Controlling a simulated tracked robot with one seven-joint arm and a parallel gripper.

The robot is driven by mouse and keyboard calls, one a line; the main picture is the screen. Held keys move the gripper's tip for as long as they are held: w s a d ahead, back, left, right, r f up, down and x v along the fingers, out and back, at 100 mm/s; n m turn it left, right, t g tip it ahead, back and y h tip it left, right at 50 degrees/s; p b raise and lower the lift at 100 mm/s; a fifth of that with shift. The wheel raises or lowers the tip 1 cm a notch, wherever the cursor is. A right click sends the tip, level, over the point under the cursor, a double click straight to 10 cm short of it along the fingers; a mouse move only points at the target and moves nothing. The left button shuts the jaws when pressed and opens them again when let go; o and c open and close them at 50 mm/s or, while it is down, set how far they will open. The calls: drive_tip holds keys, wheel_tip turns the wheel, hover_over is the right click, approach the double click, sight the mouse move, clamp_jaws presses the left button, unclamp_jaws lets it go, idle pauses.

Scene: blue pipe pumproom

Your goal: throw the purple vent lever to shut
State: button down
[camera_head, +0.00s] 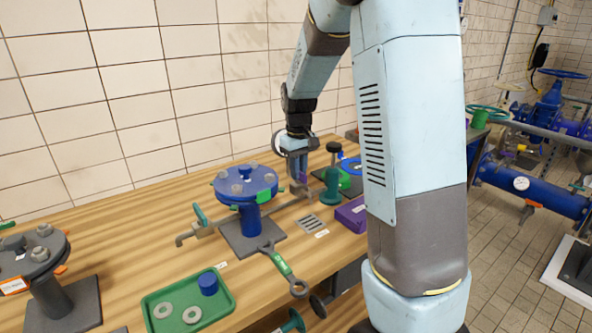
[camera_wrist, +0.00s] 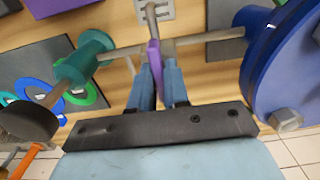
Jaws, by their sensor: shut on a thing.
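The purple vent lever (camera_wrist: 155,65) sits between the two blue fingers of my gripper (camera_wrist: 156,88) in the wrist view. My gripper is shut on it. The lever lies across a thin grey pipe (camera_wrist: 205,40) that runs between a green fitting (camera_wrist: 85,58) and a large blue flange. In the head view my gripper (camera_head: 298,170) is low over the bench, and only a small bit of the purple lever (camera_head: 303,178) shows beside the fingers. The lever's far end and its pivot are partly hidden, so I cannot tell its exact angle.
A blue flange on a stand (camera_head: 245,183) is close left of my gripper. A green valve body (camera_head: 331,187) is close right, with a purple box (camera_head: 351,214) nearer. A slotted plate (camera_head: 307,223), a green-handled wrench (camera_head: 282,266) and a green tray (camera_head: 160,298) lie on the bench.

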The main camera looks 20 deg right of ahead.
drive_tip(key=shift+m, duration=0.5)
drive_tip(key=m, duration=0.7)
drive_tip(key=shift+m, duration=0.4)
drive_tip(key=m, duration=0.5)
drive_tip(key=shift+d+m, duration=0.1)
drive_tip(key=shift+m, duration=2)
drive_tip(key=shift+d, duration=0.1)
drive_tip(key=c, duration=1.2)
unclamp_jaws()
drive_tip(key=shift+o, duration=0.2)
